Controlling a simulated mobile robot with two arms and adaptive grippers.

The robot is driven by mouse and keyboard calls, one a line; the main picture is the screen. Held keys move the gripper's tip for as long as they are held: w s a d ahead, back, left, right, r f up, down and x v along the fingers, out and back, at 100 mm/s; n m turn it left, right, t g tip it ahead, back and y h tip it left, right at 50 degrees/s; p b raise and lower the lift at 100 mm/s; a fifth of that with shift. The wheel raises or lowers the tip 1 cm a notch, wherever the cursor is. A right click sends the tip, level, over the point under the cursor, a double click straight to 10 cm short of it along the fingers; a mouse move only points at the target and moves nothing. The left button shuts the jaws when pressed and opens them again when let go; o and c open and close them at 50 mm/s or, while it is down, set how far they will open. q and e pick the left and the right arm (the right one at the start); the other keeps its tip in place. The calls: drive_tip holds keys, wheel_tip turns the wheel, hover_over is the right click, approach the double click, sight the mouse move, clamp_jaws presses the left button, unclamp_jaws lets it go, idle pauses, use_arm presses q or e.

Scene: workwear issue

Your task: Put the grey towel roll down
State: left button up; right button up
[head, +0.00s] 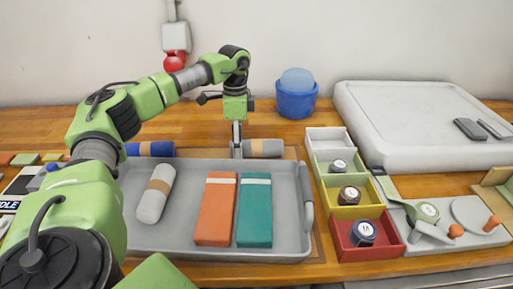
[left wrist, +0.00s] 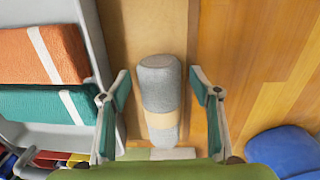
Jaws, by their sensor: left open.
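The grey towel roll (head: 264,147) with a tan band lies on its side on a light-brown board behind the tray. In the left wrist view the grey towel roll (left wrist: 160,78) sits between the two fingers, with a visible gap on each side. My left gripper (head: 237,148) is open and points down at the roll's left end in the head view. It also shows in the left wrist view (left wrist: 160,85), its fingers on either side of the roll. My right gripper is not in view.
The grey tray (head: 280,245) holds a whitish roll (head: 150,207), an orange folded cloth (head: 215,215) and a teal one (head: 254,215). A blue roll (head: 148,149) lies behind it. A blue pot (head: 296,104) stands behind right. Coloured bins (head: 340,227) stand right.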

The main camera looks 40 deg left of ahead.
use_arm(q)
drive_tip(key=c, duration=1.4)
drive_tip(key=shift+o, duration=0.2)
